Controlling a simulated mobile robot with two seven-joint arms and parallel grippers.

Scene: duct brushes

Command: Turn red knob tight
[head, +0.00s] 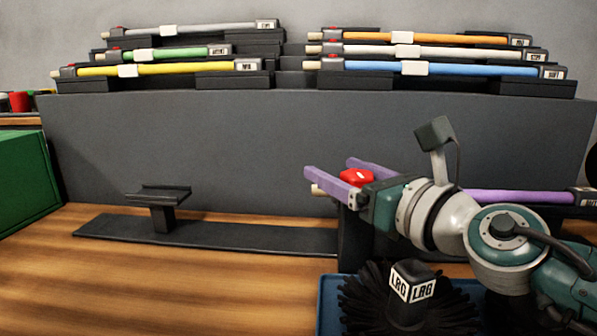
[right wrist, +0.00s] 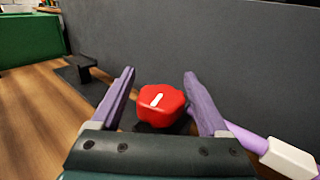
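The red knob (head: 356,177) sits at the end of a purple rod (head: 515,196) that lies level in front of the dark grey wall. In the right wrist view the knob (right wrist: 161,103) is lobed, with a white mark on its top pointing up and right. My right gripper (head: 335,170) is open, its two purple fingers on either side of the knob. The wrist view shows gaps between the knob and both fingers (right wrist: 158,85). The purple rod (right wrist: 250,138) also shows there at the right, partly behind a finger. My left gripper is not in view.
A black brush labelled LRG (head: 410,290) stands in a blue tray (head: 328,300) at the front. An empty black stand (head: 160,205) is at left. Several coloured rods, including a yellow one (head: 170,69), rest on the ledge behind. A green box (head: 25,180) is far left.

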